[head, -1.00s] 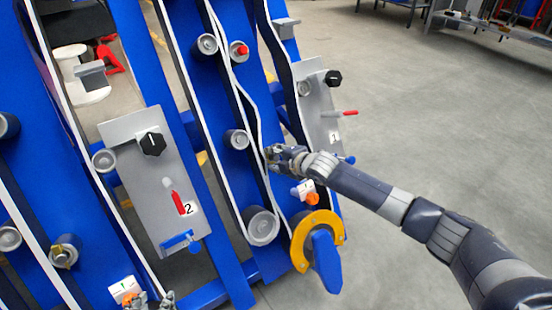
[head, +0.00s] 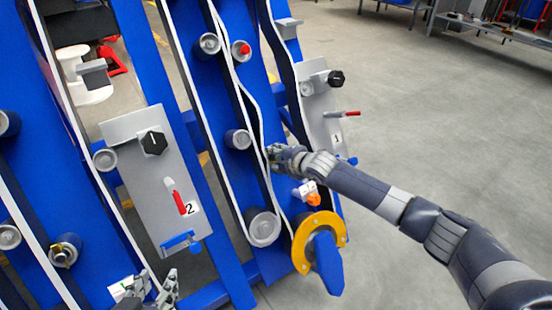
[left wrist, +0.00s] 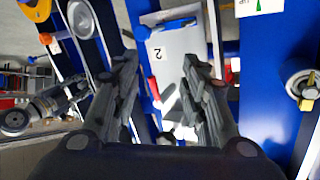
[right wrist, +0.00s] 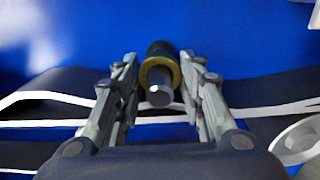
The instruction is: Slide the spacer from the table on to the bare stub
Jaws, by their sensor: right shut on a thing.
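My right gripper (head: 272,153) is against the blue chassis panel. In the right wrist view its fingertips (right wrist: 159,62) are shut on a gold ring, which I take as the spacer (right wrist: 173,66). The ring sits around a stub (right wrist: 160,90) with a dark part behind it and a grey tip showing in front. I cannot tell how far along the stub it sits. My left gripper (head: 157,284) is open and empty in front of the chassis; its open fingers also show in the left wrist view (left wrist: 160,62).
Belts and grey rollers (head: 263,227) run beside the right gripper. A yellow ring with a blue handle (head: 326,262) stands below it. Grey panel 2 (head: 160,185) is above the left gripper, panel 1 (head: 322,115) at right. A bench (head: 500,27) stands far back. Floor at right is clear.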

